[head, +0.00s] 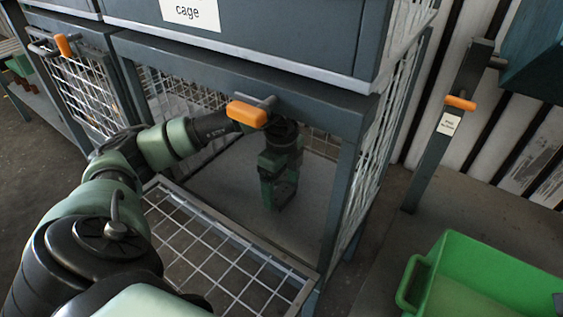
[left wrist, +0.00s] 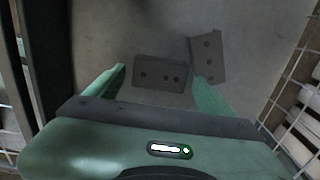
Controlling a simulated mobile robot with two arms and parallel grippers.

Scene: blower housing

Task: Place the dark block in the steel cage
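The steel cage (head: 345,190) is a dark grey frame with mesh sides, and its front opening is uncovered. My left arm reaches through the opening, and my left gripper (head: 279,190) points down inside, low over the grey floor. In the left wrist view my left gripper (left wrist: 158,72) is open. A dark block (left wrist: 160,74) with several holes lies between and just beyond the fingertips, with a gap at the left finger. A second dark holed block (left wrist: 207,56) lies tilted to its right, by the right fingertip. In the head view I cannot separate the blocks from the gripper. My right gripper is not in view.
A mesh door (head: 225,265) is lowered in front of the opening. An orange handle (head: 247,114) is on the front beam above my wrist. A green bin (head: 480,280) stands at lower right. A post with an orange handle (head: 460,103) stands right of the cage.

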